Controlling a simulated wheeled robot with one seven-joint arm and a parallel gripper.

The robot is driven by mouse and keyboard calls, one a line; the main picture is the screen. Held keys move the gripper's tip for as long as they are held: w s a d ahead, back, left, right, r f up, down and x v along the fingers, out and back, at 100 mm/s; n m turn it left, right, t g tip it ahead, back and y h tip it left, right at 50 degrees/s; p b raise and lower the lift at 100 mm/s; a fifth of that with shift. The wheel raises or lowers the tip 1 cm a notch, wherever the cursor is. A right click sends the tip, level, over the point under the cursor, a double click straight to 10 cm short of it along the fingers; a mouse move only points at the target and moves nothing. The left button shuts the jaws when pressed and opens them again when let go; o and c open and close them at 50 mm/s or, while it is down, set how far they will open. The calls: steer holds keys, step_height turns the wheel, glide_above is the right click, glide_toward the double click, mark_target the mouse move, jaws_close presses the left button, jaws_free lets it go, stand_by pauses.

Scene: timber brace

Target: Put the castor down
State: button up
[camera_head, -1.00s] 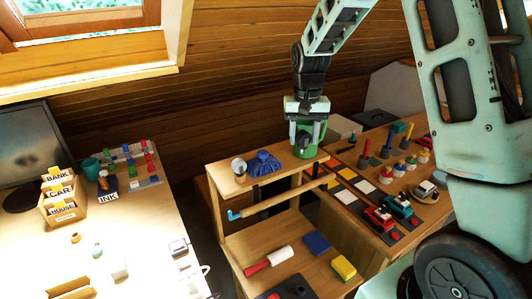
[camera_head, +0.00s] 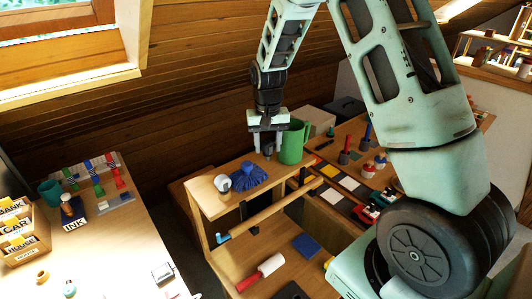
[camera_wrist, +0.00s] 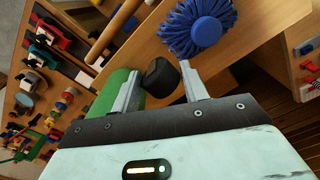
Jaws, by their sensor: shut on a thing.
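The castor (camera_wrist: 161,77), a dark rounded piece, sits between the fingertips of my gripper (camera_wrist: 160,72) in the wrist view. In the head view my gripper (camera_head: 267,152) points down over the upper wooden shelf (camera_head: 215,202), just left of the green mug (camera_head: 292,142). The castor is small and mostly hidden by the fingers there. I cannot tell whether it touches the shelf. A blue pleated or bristled thing (camera_head: 248,176) lies on the shelf to the left of the gripper; it also shows in the wrist view (camera_wrist: 202,20).
A round white and grey object (camera_head: 222,183) lies on the shelf's left part. The green mug stands close beside my gripper. A wooden rail (camera_head: 272,212) runs along the front. A red-handled roller (camera_head: 262,270) and a blue block (camera_head: 306,246) lie on the lower shelf.

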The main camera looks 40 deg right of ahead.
mark_target(268, 156)
steer(key=shift+f+p, duration=0.5)
steer(key=shift+f, duration=1.5)
steer(key=shift+f, duration=0.3)
steer(key=o, duration=1.1)
steer(key=shift+o, duration=0.2)
